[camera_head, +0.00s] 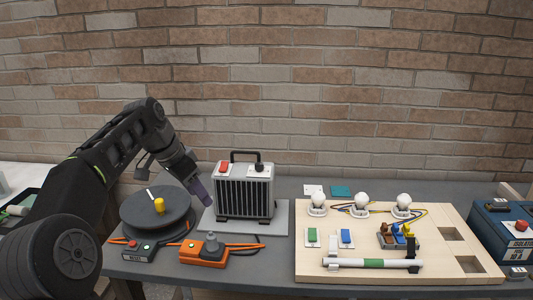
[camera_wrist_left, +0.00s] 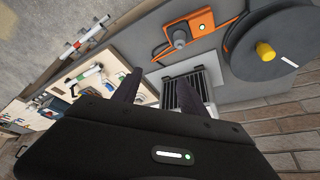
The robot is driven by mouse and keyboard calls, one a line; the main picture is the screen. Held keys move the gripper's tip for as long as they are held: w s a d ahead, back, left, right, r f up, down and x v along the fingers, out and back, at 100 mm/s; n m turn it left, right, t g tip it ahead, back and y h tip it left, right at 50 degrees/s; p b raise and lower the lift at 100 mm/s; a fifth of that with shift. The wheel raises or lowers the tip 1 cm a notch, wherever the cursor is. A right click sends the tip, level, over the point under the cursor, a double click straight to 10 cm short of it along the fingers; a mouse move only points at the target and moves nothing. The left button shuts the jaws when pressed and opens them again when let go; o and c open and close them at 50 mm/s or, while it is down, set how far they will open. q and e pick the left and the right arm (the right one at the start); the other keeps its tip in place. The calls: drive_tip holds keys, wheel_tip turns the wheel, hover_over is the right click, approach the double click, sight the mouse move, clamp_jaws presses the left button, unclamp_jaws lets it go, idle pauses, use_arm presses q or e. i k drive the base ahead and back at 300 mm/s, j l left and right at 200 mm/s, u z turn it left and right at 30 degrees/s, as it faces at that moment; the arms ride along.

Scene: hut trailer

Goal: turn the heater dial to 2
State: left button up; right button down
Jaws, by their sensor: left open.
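The heater (camera_head: 244,198) is a grey box with a dark slatted front and a black top handle, standing on a grey plate on the table. Its black dial (camera_head: 259,167) sits on a white panel at the right of the top, next to a red switch (camera_head: 224,168). The dial's setting is too small to read. My left gripper (camera_head: 199,190) is open and empty, to the left of the heater and apart from the dial. In the left wrist view the heater's slatted front (camera_wrist_left: 184,96) shows partly behind the gripper (camera_wrist_left: 163,92); the dial is hidden there.
A dark reel with a yellow knob (camera_head: 159,205) stands left of the heater, beneath my left arm. An orange box (camera_head: 203,252) with a cable lies in front. A wooden board (camera_head: 455,268) with bulbs and switches fills the right. A brick wall is behind.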

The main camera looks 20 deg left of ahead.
sight(259, 167)
drive_tip(key=i, duration=1.05)
